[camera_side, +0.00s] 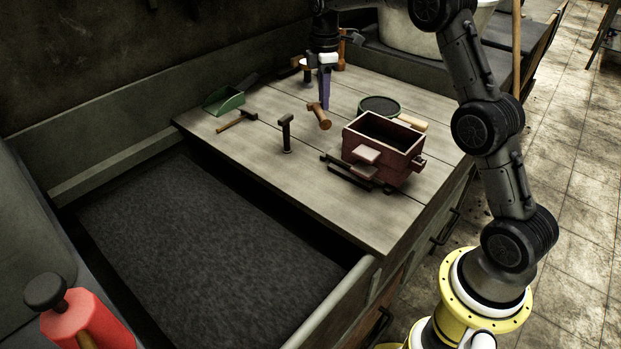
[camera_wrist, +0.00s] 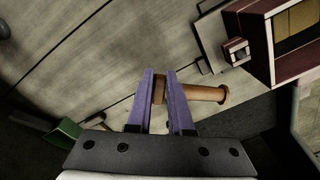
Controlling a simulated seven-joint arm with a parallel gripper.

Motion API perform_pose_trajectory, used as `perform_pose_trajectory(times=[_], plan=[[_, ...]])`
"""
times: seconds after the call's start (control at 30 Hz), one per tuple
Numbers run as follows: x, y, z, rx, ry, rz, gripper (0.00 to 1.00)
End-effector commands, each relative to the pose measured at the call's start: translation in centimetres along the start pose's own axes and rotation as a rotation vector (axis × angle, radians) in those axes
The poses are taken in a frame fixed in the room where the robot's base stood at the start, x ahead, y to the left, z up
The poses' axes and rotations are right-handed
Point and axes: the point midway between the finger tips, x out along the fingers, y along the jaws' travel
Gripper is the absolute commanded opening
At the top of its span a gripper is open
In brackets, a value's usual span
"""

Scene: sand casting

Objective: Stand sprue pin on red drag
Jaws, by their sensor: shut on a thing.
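The sprue pin, a brown wooden piece with a wider end (camera_side: 321,118), slants just below my gripper (camera_side: 325,105) in the side view. In the wrist view, the purple fingers of my gripper (camera_wrist: 161,85) are shut on one end of the pin (camera_wrist: 207,93). The rest of the pin sticks out to the right past the right finger, which hides part of it. The red drag (camera_side: 383,150) is an open box to the right of the pin in the side view. Its corner and inside show at the upper right of the wrist view (camera_wrist: 257,57). The pin is apart from the drag.
A dark upright tool (camera_side: 287,135) stands in front of my gripper. A hammer (camera_side: 236,121) and green dustpan (camera_side: 225,104) lie left. A round green-rimmed sieve (camera_side: 379,105) is behind the drag; dark bars (camera_side: 350,173) lie before it. A dark sand bed (camera_side: 200,240) fills the foreground.

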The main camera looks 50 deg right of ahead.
Motion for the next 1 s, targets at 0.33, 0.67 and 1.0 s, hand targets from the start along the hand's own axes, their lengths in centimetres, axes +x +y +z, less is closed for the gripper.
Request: perform_pose_trajectory(times=[0.33, 0.67, 1.0], plan=[[1.7, -6.2, -2.4, 0.483, 0.015, -0.005, 0.0], [2.9, -9.2, -3.4, 0.683, 0.02, -0.009, 0.0], [6.2, -14.8, -6.0, 0.914, 0.028, -0.008, 0.0]])
